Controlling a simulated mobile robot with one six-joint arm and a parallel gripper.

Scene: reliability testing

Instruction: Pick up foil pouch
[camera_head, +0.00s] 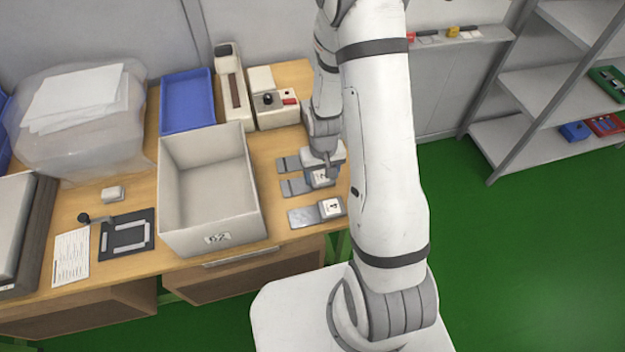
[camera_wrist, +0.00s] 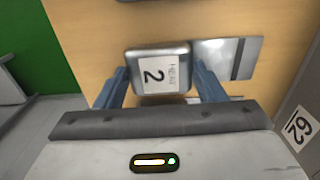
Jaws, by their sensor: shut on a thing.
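Several flat silver foil pouches lie in a row on the wooden bench: a front one (camera_head: 303,217), a middle one (camera_head: 295,187) and a back one (camera_head: 287,164). One silver pouch also shows in the wrist view (camera_wrist: 222,58), right of my fingers and outside them. My gripper (camera_head: 323,174) is lowered at the right end of the middle pouch. In the wrist view my gripper (camera_wrist: 160,78) is shut on a silver block with a white label marked 2 (camera_wrist: 158,69). Whether the block is joined to a pouch, or clear of the bench, I cannot tell.
A similar labelled block (camera_head: 331,208) sits at the front pouch's right end. A grey open bin (camera_head: 180,225) stands just left of the pouches. Behind are a blue tray (camera_head: 187,100) and a bench device (camera_head: 275,115). Metal shelving (camera_head: 540,85) stands at the right.

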